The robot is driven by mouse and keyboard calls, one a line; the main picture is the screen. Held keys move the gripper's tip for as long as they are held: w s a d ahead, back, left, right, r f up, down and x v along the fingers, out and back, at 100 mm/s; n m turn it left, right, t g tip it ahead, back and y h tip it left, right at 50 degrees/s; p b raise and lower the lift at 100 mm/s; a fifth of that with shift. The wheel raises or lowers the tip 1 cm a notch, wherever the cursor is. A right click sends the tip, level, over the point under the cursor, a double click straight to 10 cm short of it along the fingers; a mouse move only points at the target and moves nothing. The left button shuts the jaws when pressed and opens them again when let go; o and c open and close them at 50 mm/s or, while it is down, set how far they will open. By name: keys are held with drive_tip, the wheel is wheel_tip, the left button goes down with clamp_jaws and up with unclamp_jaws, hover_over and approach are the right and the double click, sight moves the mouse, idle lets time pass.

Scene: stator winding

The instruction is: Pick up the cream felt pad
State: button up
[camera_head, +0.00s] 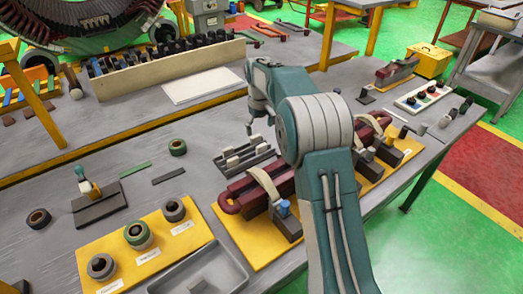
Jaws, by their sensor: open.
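A flat, pale cream-white rectangular sheet (203,86), which looks like the felt pad, lies on the raised rear bench in front of a long rack. Its whole top shows and nothing covers it. My gripper (259,122) hangs from my arm at the picture's centre, to the right of the sheet and apart from it. The gripper is open and small in view, partly beside my teal arm. I see nothing between its fingers.
A pale rack of dark parts (165,68) stands behind the sheet. Grey slotted blocks (243,157) and a dark red coil (262,187) on a yellow board sit below the gripper. Tape rolls (138,235) and a grey tray (203,272) are at front left.

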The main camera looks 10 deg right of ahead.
sight(261, 145)
wheel_tip(261, 145, down, 3)
drive_tip(key=shift+f, duration=0.2)
drive_tip(key=f, duration=0.5)
drive_tip(key=shift+d+f, duration=0.15)
drive_tip(key=shift+d, duration=0.05)
drive_tip(key=c, duration=0.8)
